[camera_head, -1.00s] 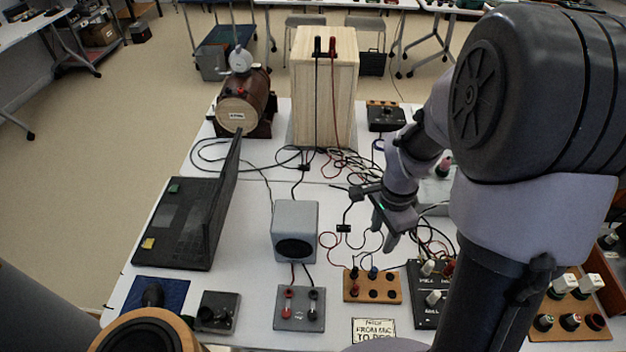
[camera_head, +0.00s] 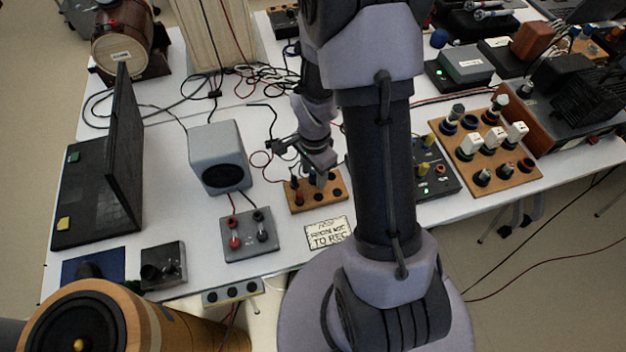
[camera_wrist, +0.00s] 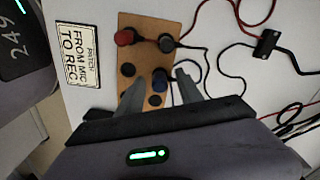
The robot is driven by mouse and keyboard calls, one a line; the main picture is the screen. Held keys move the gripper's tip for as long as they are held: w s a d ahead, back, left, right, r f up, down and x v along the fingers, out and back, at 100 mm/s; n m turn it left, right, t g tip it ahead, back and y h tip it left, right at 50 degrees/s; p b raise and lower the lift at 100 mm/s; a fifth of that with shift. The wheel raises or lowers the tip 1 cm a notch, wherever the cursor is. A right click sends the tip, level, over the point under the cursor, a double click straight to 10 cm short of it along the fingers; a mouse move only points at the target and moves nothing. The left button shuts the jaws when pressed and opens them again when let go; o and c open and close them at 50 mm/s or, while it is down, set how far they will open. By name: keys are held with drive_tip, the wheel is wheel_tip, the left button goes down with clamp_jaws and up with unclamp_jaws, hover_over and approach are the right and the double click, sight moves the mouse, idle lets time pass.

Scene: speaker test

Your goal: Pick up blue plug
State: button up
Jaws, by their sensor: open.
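The blue plug (camera_wrist: 160,80) stands in a wooden socket board (camera_wrist: 129,56) in the wrist view, with a cable trailing from it. My gripper (camera_wrist: 158,82) is open, with one finger on each side of the blue plug; I cannot tell whether either finger touches it. In the head view my gripper (camera_head: 309,185) is low over the socket board (camera_head: 300,207), and the blue plug is mostly hidden by the fingers. A red plug (camera_wrist: 124,37) and a black plug (camera_wrist: 166,43) stand in the same board, beyond the blue one in the wrist view.
A grey speaker box (camera_head: 212,142) and a grey terminal board (camera_head: 262,250) stand left of the socket board. A "FROM MIC TO REC" label (camera_head: 327,233) lies in front of it. A larger wooden board with knobs (camera_head: 520,178) stands right. Loose cables lie behind.

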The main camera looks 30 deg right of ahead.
sight(314, 171)
drive_tip(key=shift+f, duration=0.1)
clamp_jaws()
drive_tip(key=shift+r+p, duration=0.2)
drive_tip(key=shift+p, duration=0.1)
wheel_tip(314, 171, up, 4)
drive_tip(key=shift+f+p, duration=0.2)
drive_tip(key=shift+p, duration=0.85)
drive_tip(key=s+d+p, duration=0.3)
drive_tip(key=s, duration=0.4)
drive_tip(key=s+d+r+p, duration=0.1)
drive_tip(key=s+d+p, duration=0.2)
drive_tip(key=s, duration=0.4)
drive_tip(key=shift+s+p, duration=0.4)
drive_tip(key=shift+p, duration=0.3)
